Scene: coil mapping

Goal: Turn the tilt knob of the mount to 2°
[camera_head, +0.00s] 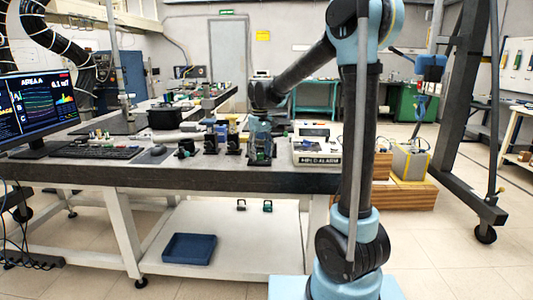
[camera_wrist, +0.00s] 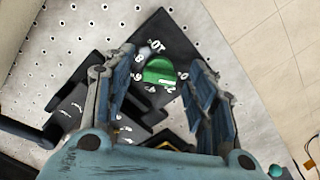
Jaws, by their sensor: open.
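In the wrist view a green knob (camera_wrist: 161,70) sits on a dark dial plate (camera_wrist: 160,30) with white numbers around it, among them 10, 8 and 0. Where the knob points is too small to tell. My gripper (camera_wrist: 163,62) is open, with one finger on each side of the knob; gaps show between the fingers and the knob. In the head view my gripper (camera_head: 261,128) points down over the black mount (camera_head: 262,158) near the bench's front edge.
The grey bench (camera_head: 170,176) holds other small black mounts (camera_head: 210,140) to the left and a white alarm box (camera_head: 317,150) to the right. A monitor (camera_head: 38,108) and keyboard (camera_head: 97,151) stand farther left. A blue tray (camera_head: 189,248) lies on the lower shelf.

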